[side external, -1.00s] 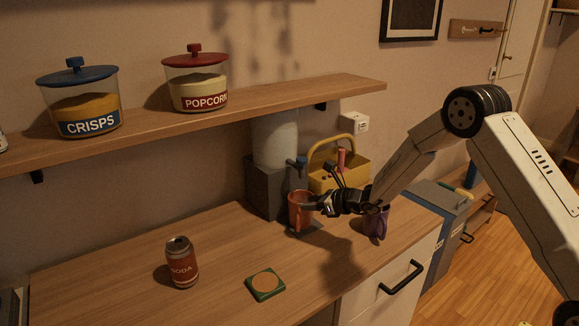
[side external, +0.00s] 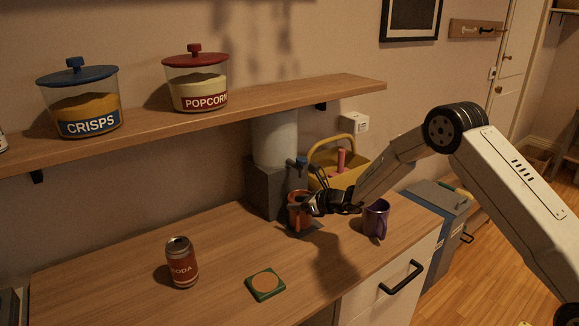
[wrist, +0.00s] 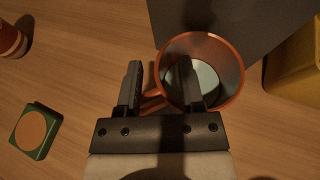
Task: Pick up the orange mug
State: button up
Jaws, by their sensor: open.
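The orange mug (side external: 294,222) stands upright on the counter in front of a dark dispenser. In the wrist view I look down into the mug (wrist: 238,75), which has a pale round bottom or contents. Its handle points to the lower left, towards my gripper. My gripper (wrist: 160,75) is open: the right finger is over or inside the mug's opening, and the left finger is outside it. The near-left wall and handle lie between the fingers. In the side view my gripper (side external: 306,204) is at the mug's upper part and partly hides it; contact cannot be told.
A purple mug (side external: 376,218) stands right of my gripper. The dispenser (side external: 266,187) and a yellow basket (side external: 347,172) are behind. A soda can (side external: 181,263) and green coaster (side external: 265,285) sit at the left front.

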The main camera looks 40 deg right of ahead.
grip_shut()
jog(key=shift+s+d+f, duration=0.1)
jog(key=shift+s+f, duration=0.1)
jog(key=shift+f, duration=0.1)
dwell(1.0)
jog(key=shift+r, duration=0.1)
